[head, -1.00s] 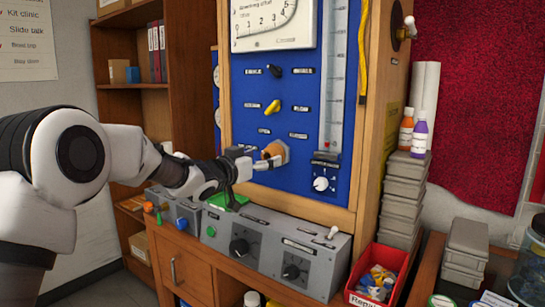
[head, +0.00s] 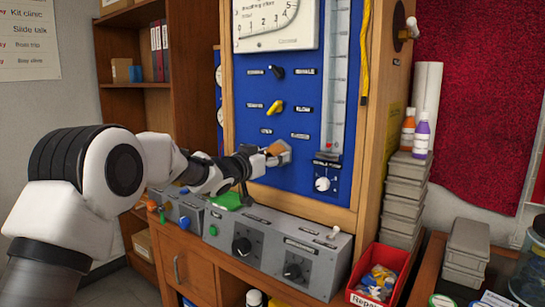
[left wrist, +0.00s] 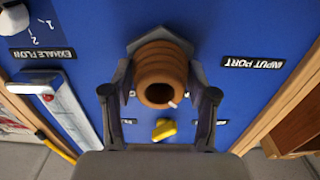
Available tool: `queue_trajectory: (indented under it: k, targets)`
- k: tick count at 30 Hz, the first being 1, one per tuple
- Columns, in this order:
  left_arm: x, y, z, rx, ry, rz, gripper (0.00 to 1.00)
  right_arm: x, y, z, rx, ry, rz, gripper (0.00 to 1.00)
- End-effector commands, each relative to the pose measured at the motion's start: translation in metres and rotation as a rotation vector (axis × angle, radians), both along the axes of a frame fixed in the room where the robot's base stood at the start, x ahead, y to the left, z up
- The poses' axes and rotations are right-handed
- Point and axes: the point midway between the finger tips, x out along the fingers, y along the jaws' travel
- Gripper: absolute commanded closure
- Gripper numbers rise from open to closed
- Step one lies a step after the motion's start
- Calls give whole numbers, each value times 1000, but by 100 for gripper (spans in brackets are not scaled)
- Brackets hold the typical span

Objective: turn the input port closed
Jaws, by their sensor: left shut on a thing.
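The input port is an orange-brown ribbed nozzle (head: 275,147) on a grey hexagonal base, low on the blue panel (head: 300,115). In the left wrist view, the nozzle (left wrist: 160,68) faces the camera with its round dark opening, and the label "INPUT PORT" (left wrist: 254,63) beside it reads upside down. My left gripper (head: 276,156) reaches in from the left and is shut on the nozzle. In the left wrist view, the gripper's two fingers (left wrist: 161,92) press on the left and right sides of the nozzle. My right gripper is not in view.
A yellow knob (head: 275,107) and a black knob (head: 276,71) sit above the port. A white exhale-flow knob (head: 322,184) is at lower right. A grey control box (head: 270,245) lies below my arm. A red bin (head: 378,275) stands at the right.

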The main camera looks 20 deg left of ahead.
Motion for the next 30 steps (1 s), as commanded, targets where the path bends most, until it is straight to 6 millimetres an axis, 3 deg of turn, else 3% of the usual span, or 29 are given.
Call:
queue_trajectory:
  k: [11,30]
  targets:
    - [0,0,-1,161,-57,0,77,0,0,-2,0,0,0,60]
    - [0,0,-3,718,-260,2,77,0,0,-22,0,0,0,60]
